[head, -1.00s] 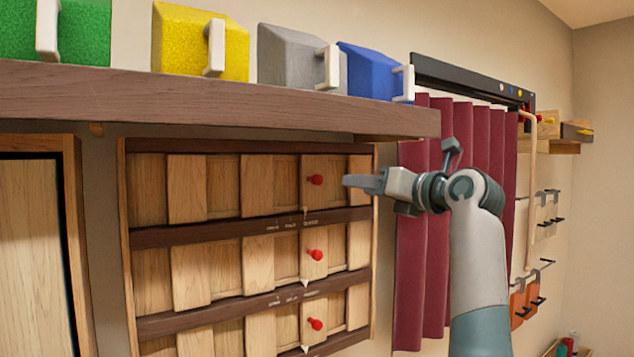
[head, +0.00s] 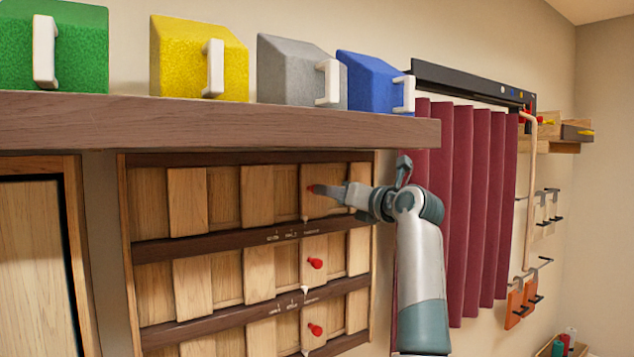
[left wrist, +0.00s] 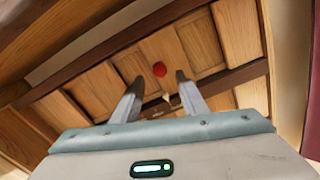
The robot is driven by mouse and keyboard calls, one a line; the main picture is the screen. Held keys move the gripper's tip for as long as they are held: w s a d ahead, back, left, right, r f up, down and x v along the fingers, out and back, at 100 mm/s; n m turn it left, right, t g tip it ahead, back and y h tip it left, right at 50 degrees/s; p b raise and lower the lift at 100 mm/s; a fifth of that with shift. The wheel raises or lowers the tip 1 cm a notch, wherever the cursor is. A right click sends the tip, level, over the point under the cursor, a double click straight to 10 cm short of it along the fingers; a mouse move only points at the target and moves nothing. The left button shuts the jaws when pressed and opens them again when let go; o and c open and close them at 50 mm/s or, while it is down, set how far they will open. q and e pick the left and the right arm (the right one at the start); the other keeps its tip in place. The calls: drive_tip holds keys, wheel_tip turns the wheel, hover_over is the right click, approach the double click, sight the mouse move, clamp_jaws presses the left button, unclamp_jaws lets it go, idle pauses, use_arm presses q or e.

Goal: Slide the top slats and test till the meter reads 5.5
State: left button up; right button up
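A wooden panel (head: 147,190) carries three rows of slats between dark rails (head: 230,243). The top row's slat (head: 313,172) bears a red knob (head: 310,189), with a white pointer below it. The one gripper in the head view (head: 318,190) is at this knob, its arm rising from the lower right. It matches my left gripper (left wrist: 158,80), whose fingers are open in the left wrist view. There the red knob (left wrist: 159,69) shows at the fingertips, between them; contact cannot be told. The rail's labels are too small to read. No meter reading shows. My right gripper is not in view.
A thick shelf (head: 200,122) overhangs the panel, bearing green, yellow, grey and blue handled blocks. Two lower rows have red knobs (head: 315,263). A red curtain (head: 465,200) hangs to the right, behind my arm. A wooden door (head: 35,265) stands left.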

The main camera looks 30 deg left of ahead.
use_arm(q)
drive_tip(key=shift+p+x, duration=1.65)
drive_tip(key=shift+x, duration=1.95)
